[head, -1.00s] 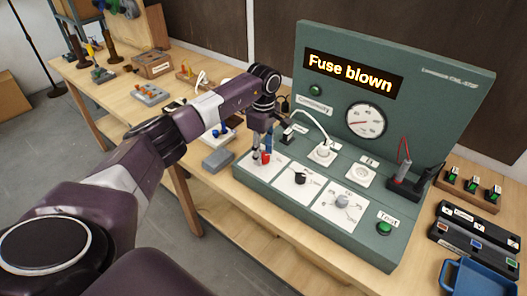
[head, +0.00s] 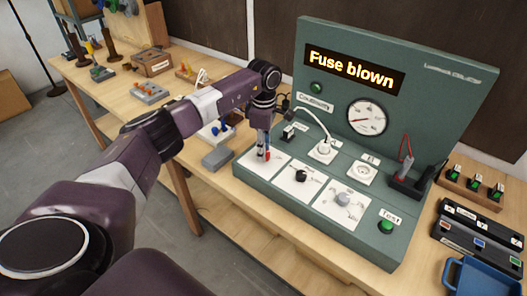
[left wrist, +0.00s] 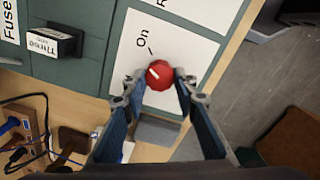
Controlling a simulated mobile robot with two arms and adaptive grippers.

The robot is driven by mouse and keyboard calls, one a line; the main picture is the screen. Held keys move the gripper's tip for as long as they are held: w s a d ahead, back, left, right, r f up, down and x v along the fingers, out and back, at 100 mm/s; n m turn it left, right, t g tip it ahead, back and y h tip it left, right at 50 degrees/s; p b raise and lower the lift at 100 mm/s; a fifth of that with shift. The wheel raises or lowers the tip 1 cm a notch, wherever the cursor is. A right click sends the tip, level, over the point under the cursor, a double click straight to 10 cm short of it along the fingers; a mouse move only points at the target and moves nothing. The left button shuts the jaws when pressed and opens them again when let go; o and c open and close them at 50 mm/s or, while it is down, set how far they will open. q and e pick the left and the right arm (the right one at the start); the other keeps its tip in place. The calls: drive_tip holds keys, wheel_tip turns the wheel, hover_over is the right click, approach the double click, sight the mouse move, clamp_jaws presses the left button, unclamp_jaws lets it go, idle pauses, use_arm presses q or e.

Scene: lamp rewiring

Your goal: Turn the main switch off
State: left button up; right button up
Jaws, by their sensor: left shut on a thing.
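The main switch is a red knob (left wrist: 160,74) on a white plate (left wrist: 178,38), with the word "On" printed beside it. A white mark shows on the knob; I cannot tell exactly which position it points to. In the head view the knob (head: 267,155) is at the left front of the green test bench (head: 330,232), partly hidden by my fingers. My left gripper (left wrist: 160,84) reaches down with a finger on each side of the knob and is shut on it; it also shows in the head view (head: 263,150). My right gripper is out of view.
The bench display (head: 352,70) reads "Fuse blown". A black knob (head: 301,176), a grey knob (head: 343,198) and a green button (head: 386,227) sit along the panel to the right. A grey block (head: 218,158) lies on the table to the left.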

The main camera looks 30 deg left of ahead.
use_arm(q)
drive_tip(key=n+b, duration=0.1)
drive_tip(key=n, duration=0.2)
drive_tip(key=shift+n, duration=0.4)
drive_tip(key=n, duration=0.3)
drive_tip(key=shift+n, duration=0.3)
drive_tip(key=n, duration=0.3)
drive_tip(key=shift+r+b, duration=0.1)
drive_tip(key=shift+b, duration=0.25)
drive_tip(key=shift+d+n, duration=0.1)
drive_tip(key=shift+n, duration=1.9)
drive_tip(key=shift+w, duration=0.1)
drive_tip(key=o, duration=1.2)
drive_tip(key=shift+c, duration=0.2)
wheel_tip(320, 180, up, 12)
